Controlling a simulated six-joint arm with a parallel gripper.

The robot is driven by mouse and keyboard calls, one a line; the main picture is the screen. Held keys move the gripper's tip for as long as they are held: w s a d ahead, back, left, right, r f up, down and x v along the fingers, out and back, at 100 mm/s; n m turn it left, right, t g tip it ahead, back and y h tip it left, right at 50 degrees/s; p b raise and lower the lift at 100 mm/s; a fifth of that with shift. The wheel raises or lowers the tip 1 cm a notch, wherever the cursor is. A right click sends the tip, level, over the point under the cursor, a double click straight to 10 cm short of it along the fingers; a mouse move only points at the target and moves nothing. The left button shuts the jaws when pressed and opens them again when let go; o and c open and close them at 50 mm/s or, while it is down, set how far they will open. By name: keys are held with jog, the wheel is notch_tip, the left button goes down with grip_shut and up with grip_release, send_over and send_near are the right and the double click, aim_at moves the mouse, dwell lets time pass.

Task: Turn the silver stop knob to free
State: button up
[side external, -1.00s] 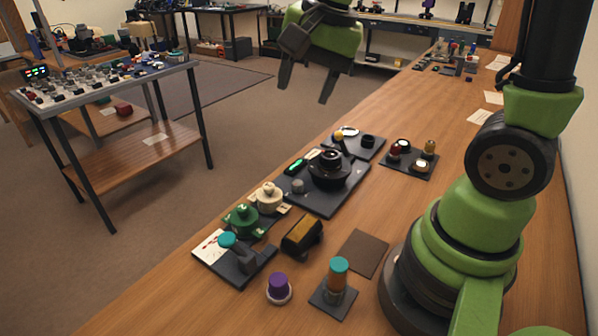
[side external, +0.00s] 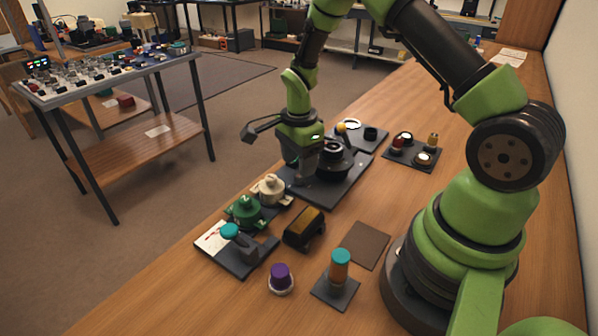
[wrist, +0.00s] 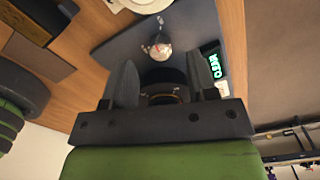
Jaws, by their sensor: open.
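The silver stop knob (wrist: 161,50) shows in the wrist view as a small round knob on a dark base plate (wrist: 115,48). It lies in line with the gap between my fingers, a little past the fingertips. In the side external view my gripper (side external: 303,176) is low over the plate (side external: 335,192) and hides the knob. The black lens part (side external: 333,152) stands just behind it, partly hidden. I cannot tell whether the fingers touch the knob.
A lit green display (wrist: 212,60) sits close beside one finger. A cream part (side external: 271,187) and a green part (side external: 244,209) stand in front of the plate. A black-and-yellow block (side external: 304,228) is nearby.

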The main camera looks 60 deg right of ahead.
jog(key=shift+f, duration=1.8)
jog(key=c, duration=0.9)
jog(key=shift+c, duration=0.2)
jog(key=shift+n, duration=0.3)
jog(key=n, duration=0.8)
jog(key=shift+s+d, duration=0.1)
jog(key=shift+n, duration=0.4)
